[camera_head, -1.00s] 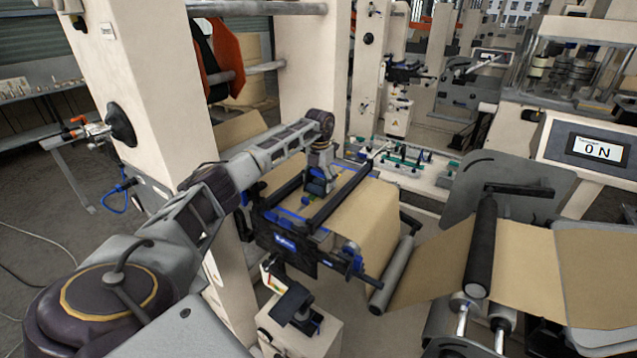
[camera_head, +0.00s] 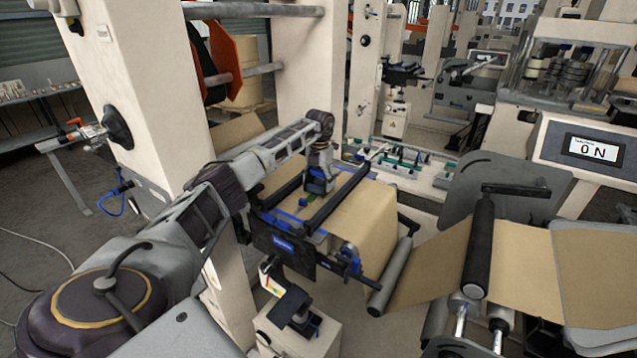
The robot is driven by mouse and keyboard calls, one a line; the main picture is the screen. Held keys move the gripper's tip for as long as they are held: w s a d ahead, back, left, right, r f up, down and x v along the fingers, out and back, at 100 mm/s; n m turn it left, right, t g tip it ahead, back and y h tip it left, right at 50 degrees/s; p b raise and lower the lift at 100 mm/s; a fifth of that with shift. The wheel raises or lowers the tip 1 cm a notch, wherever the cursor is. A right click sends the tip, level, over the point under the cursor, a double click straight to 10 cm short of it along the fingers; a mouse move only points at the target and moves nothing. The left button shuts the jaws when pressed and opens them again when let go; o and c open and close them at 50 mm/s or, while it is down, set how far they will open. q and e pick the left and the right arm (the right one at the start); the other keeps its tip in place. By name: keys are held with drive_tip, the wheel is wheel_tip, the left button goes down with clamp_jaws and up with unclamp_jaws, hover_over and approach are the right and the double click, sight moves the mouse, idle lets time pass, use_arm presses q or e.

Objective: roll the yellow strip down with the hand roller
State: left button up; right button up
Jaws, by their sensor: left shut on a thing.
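My left gripper (camera_head: 319,187) points down over the blue-edged splicing table with two dark bars (camera_head: 290,243), between the bars. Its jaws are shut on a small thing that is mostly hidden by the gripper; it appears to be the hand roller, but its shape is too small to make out. A small green and yellowish patch (camera_head: 304,203) shows just left of the fingertips; I cannot tell whether it is the yellow strip or part of the tool. Brown kraft web (camera_head: 369,222) runs over the table's right side. My right gripper is out of view.
A grey roller (camera_head: 391,277) and a black roller (camera_head: 479,248) guide the kraft web to the right. A tall cream post (camera_head: 150,100) stands close to my left arm. A small cream stand (camera_head: 297,335) is below the table.

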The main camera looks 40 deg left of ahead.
use_arm(q)
drive_tip(key=shift+w+f, duration=0.15)
drive_tip(key=shift+w, duration=0.45)
idle(0.3)
drive_tip(key=shift+w, duration=0.35)
drive_tip(key=shift+w+a, duration=0.1)
drive_tip(key=shift+w, duration=0.05)
drive_tip(key=shift+w+b, duration=0.25)
drive_tip(key=shift+b, duration=0.2)
drive_tip(key=shift+w, duration=0.35)
drive_tip(key=shift+w+a+b, duration=0.1)
drive_tip(key=shift+w+b, duration=0.1)
drive_tip(key=shift+b, duration=0.1)
